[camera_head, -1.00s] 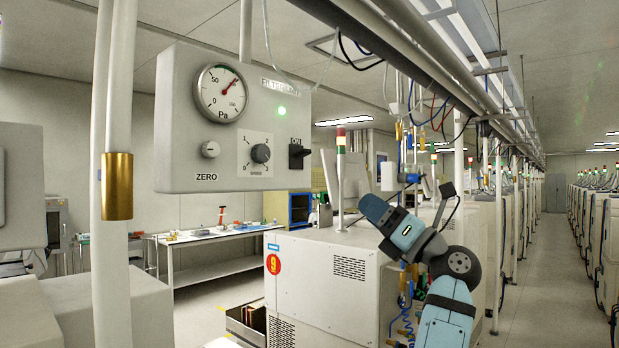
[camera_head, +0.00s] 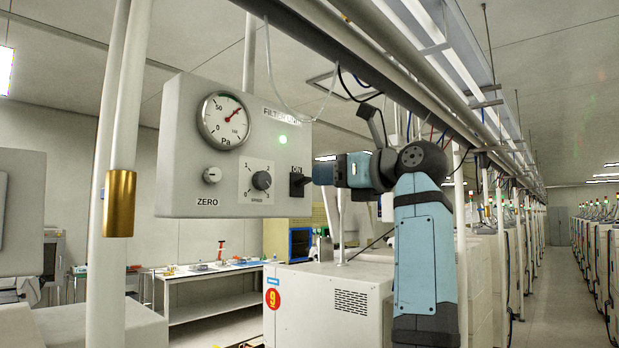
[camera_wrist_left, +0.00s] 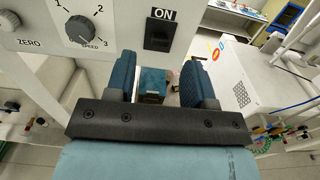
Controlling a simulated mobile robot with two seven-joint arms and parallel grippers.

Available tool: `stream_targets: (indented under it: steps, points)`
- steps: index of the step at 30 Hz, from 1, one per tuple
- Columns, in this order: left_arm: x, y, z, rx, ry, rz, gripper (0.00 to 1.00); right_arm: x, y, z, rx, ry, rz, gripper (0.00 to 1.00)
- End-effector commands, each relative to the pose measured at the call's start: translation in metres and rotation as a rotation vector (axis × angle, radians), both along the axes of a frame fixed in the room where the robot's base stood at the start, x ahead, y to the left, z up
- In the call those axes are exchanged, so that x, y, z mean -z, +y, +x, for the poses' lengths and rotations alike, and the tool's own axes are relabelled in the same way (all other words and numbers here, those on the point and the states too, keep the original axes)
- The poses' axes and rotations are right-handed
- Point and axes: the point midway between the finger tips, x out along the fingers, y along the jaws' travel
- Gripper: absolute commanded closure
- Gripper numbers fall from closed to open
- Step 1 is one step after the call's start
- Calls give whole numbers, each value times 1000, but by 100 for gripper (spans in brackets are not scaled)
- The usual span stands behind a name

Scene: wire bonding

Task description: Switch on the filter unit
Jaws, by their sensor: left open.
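The filter unit (camera_head: 175,150) is a light grey box with a round pressure gauge, a lit green lamp (camera_head: 283,139) and a speed knob (camera_head: 261,180). Its black switch (camera_head: 297,183) is at the lower right of the panel, under the label ON. The switch also shows in the left wrist view (camera_wrist_left: 160,33); I cannot tell its position. My left gripper (camera_head: 318,175) is beside the switch at its right. In the left wrist view my left gripper (camera_wrist_left: 160,72) has its two blue fingers apart, empty, just below the switch. My right gripper is not in view.
A white pole with a brass sleeve (camera_head: 120,204) stands in front of the unit's left side. Pipes and rails (camera_head: 400,60) run overhead. A cream machine cabinet (camera_head: 325,305) stands below, and a workbench (camera_head: 210,275) is behind. An aisle (camera_head: 535,290) is clear at the right.

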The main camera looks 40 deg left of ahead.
Motion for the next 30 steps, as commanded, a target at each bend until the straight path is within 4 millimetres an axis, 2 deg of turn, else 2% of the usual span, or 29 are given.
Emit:
stream_targets:
  steps: [3, 9, 21, 23, 27, 28, 30]
  points:
    - [-1, 24, 2, -2, 0, 1, 51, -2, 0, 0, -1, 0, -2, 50]
    - [0, 49, 3, -1, 0, 1, 51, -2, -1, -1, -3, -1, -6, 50]
    - [0, 56, 4, 0, 1, 1, 51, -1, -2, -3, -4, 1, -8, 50]
    - [0, 56, 4, 0, 1, 1, 63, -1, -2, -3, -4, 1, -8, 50]
    - [0, 56, 4, 0, 1, 1, 95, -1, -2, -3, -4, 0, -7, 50]
    - [0, 56, 4, 0, 1, 1, 100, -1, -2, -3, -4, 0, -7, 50]
    - [0, 56, 4, 0, 0, 1, 100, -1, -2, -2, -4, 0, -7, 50]
